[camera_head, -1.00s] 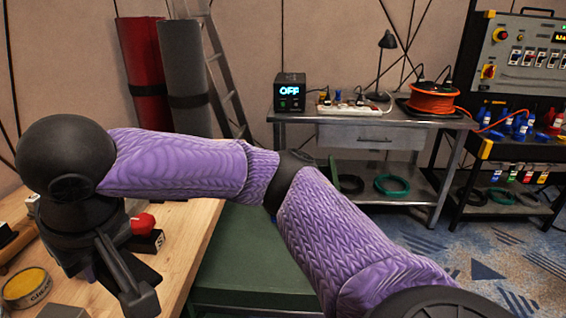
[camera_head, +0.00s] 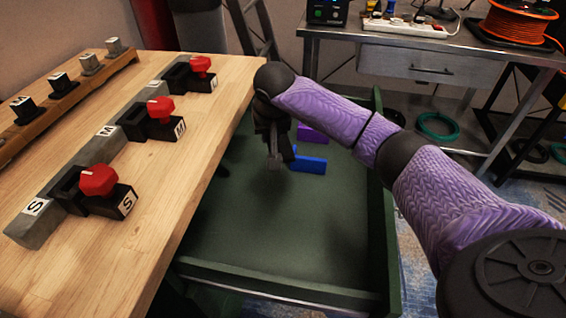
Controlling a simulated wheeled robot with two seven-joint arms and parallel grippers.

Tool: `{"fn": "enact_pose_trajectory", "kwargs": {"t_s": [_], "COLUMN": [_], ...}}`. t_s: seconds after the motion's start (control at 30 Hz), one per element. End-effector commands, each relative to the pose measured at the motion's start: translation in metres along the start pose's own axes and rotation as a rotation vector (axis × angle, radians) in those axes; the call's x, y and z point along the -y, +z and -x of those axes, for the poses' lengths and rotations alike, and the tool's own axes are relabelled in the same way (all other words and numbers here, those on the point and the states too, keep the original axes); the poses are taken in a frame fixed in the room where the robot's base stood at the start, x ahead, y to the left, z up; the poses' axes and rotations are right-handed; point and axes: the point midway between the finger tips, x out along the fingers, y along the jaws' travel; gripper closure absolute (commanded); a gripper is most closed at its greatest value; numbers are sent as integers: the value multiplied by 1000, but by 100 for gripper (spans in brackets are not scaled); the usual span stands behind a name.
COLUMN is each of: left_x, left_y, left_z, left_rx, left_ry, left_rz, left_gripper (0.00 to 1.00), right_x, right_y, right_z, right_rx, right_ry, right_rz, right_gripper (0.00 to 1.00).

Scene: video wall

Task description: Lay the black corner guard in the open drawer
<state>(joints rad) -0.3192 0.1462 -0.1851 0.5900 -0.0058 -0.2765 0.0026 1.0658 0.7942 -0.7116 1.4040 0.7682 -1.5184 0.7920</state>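The open drawer (camera_head: 235,272) is a dark green tray beside the wooden table, with its floor mostly bare. A blue piece (camera_head: 309,165) and a purple piece (camera_head: 312,134) lie in its far part. My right gripper (camera_head: 274,158) points down over the far left part of the drawer, just left of the blue piece. Its fingers are small and dark, and whether they are open or hold something black cannot be told. I cannot make out the black corner guard as a separate thing. My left gripper is out of view.
On the wooden table (camera_head: 190,190), grey blocks and black clamps with red knobs (camera_head: 98,180) stand in a row. A wooden rack (camera_head: 75,95) with several small pieces is at the left. A metal bench (camera_head: 400,45) stands behind the drawer.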

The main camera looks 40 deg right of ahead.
Motion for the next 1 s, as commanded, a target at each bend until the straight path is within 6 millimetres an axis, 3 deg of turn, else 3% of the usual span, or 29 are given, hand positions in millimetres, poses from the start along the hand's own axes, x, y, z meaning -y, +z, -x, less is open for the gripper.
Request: {"fn": "enact_pose_trajectory", "kwargs": {"t_s": [0.23,0.47,0.8,0.83,1.0], "left_x": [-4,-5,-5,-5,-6], "left_y": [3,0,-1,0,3], "left_z": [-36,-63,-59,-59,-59], "left_rx": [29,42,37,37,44], "left_ry": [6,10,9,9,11], "left_rz": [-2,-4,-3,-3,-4], "left_gripper": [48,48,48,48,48], "right_x": [-3,-2,-1,-1,-1], "right_y": [23,40,39,40,39], "right_z": [-57,-97,-95,-95,-95], "right_rx": [6,4,0,0,0], "right_ry": [6,5,1,1,1], "right_rz": [-1,0,-2,-2,-2], "right_gripper": [100,100,100,81,48]}}
